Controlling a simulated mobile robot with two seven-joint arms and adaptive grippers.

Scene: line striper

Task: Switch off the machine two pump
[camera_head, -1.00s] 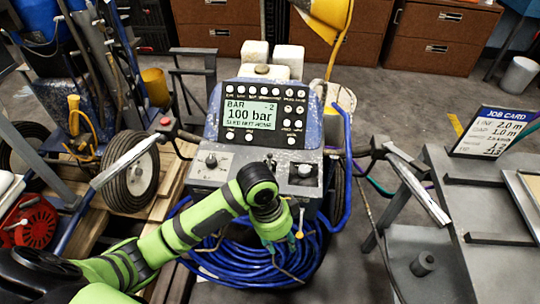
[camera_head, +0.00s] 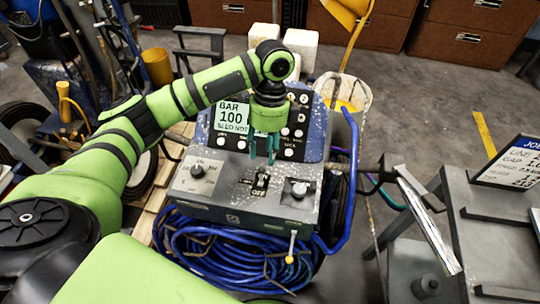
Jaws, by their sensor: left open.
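The blue and grey striper machine (camera_head: 235,205) stands in the middle, with a display (camera_head: 232,117) reading BAR and 100, partly hidden by my arm. On its grey front panel sits a black toggle switch (camera_head: 262,180) with the word OFF below it. Whether the lever is up or down is hard to tell at this size. My left gripper (camera_head: 262,156) is open, pointing down in front of the button panel, just above and behind the switch. It holds nothing. My right gripper is out of view.
A coiled blue hose (camera_head: 215,250) hangs below the panel. A small lever with a yellow tip (camera_head: 290,259) sticks out at the front. A grey bench (camera_head: 500,245) with a job card (camera_head: 514,162) stands at the right.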

